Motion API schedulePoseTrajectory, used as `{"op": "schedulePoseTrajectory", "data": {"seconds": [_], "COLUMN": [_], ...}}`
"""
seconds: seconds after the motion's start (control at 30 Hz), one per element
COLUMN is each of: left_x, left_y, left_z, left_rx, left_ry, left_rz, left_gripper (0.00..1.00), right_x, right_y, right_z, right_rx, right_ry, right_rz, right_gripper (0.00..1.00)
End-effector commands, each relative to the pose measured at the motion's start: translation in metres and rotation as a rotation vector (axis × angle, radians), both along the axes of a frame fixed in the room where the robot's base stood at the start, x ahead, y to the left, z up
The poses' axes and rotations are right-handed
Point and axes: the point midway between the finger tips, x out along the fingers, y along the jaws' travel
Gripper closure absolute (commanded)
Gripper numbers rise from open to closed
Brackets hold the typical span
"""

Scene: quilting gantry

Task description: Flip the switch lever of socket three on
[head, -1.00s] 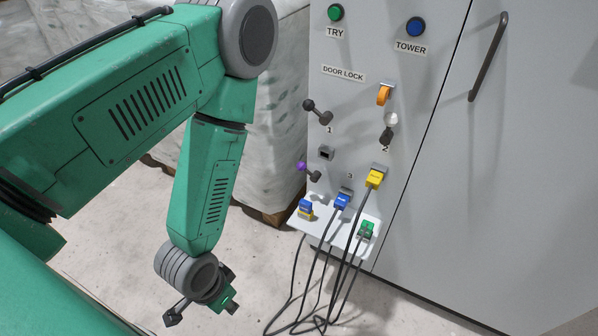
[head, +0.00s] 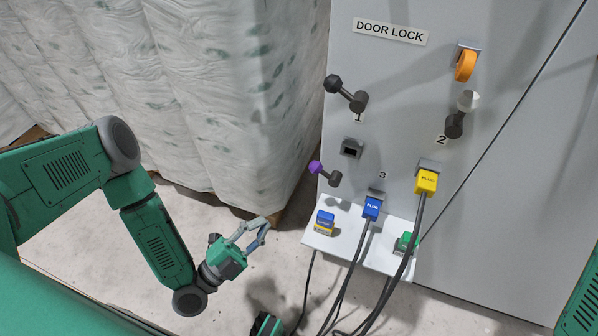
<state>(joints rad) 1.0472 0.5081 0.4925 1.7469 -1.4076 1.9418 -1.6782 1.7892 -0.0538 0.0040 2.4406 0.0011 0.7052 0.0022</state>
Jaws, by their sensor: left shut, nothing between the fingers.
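The lever with the purple knob (head: 325,174) is on the grey panel's left edge, left of the label 3. Its knob points up and to the left. A blue plug (head: 372,207) sits in the socket under label 3, with its cable hanging down. My left gripper (head: 260,230) is shut and empty. It is left of and below the purple lever, clear of the panel and shelf, its fingers pointing up and right. My right gripper is out of view.
Lever 1 (head: 345,93) has a black knob, lever 2 (head: 461,113) a white one. A yellow plug (head: 427,181) is in a socket. A white shelf (head: 345,240) juts out below, holding plugs. Cables hang beneath. Wrapped stacks (head: 230,90) stand behind on the left.

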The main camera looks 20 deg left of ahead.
Motion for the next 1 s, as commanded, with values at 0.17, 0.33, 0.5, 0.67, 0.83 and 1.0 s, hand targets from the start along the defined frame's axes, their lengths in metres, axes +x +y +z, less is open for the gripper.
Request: {"op": "schedulePoseTrajectory", "data": {"seconds": [0.17,0.33,0.5,0.67,0.83,1.0], "left_x": [0.000,0.002,0.015,0.040,0.070,0.094], "left_y": [0.004,0.002,-0.006,-0.020,-0.037,-0.051], "left_z": [-0.001,0.000,0.005,0.016,0.030,0.041], "left_rx": [-0.001,-0.001,-0.001,-0.003,-0.004,-0.003], "left_ry": [-0.006,-0.004,-0.004,-0.005,-0.005,-0.003], "left_rz": [0.003,0.002,0.002,0.002,0.003,0.003], "left_gripper": [1.00,1.00,1.00,1.00,1.00,1.00], "right_x": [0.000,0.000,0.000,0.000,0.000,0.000], "right_y": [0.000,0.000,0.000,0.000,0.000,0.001], "right_z": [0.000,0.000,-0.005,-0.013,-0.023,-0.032], "right_rx": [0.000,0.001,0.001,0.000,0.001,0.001], "right_ry": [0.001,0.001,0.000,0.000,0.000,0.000], "right_rz": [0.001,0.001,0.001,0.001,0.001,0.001], "right_gripper": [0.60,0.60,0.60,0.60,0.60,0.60]}}
